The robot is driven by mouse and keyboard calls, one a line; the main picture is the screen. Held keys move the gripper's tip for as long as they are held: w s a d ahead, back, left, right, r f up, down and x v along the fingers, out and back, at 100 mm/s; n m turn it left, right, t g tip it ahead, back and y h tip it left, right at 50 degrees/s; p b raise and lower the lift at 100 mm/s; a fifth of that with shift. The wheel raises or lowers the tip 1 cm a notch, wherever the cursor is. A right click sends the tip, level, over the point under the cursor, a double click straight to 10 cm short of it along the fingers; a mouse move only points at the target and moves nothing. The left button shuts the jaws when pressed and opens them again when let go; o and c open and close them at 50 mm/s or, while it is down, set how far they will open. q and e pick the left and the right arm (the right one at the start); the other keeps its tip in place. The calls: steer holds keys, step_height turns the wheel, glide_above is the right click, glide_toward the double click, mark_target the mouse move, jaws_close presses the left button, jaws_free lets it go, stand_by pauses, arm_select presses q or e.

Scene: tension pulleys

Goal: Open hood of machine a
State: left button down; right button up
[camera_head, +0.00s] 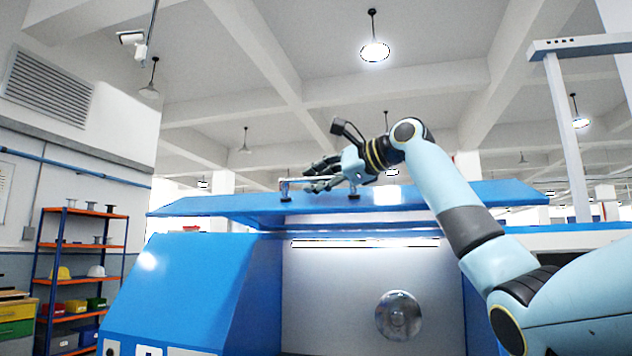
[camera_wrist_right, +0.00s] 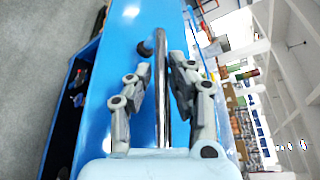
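The blue hood (camera_head: 440,196) of the blue machine (camera_head: 185,285) stands raised, roughly level above the open front. A metal bar handle (camera_head: 284,190) on two dark mounts is fixed to the hood. My right gripper (camera_head: 318,177) is at this handle. In the right wrist view the bar (camera_wrist_right: 160,60) runs between the two spread fingers of the right gripper (camera_wrist_right: 161,66), with a visible gap on the left finger's side. Whether the right finger touches the bar is unclear. The hood's blue surface (camera_wrist_right: 115,75) lies behind. My left gripper is not in view.
The open machine shows a pale inner wall with a round metal disc (camera_head: 398,315) and a light strip (camera_head: 365,243). An orange-and-blue shelf (camera_head: 82,245) stands at far left. A grey frame post (camera_head: 568,140) stands at right. The space above the hood is free.

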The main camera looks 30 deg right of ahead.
steer(key=shift+o, duration=1.2)
steer(key=shift+s, duration=0.1)
steer(key=v, duration=1)
steer(key=shift+s+d, duration=0.2)
steer(key=shift+v, duration=0.75)
steer(key=shift+s+a+r, duration=0.1)
steer(key=shift+a+r, duration=0.05)
steer(key=b+v, duration=0.7)
steer(key=v, duration=0.5)
steer(key=shift+d+r, duration=0.25)
steer(key=shift+r, duration=0.05)
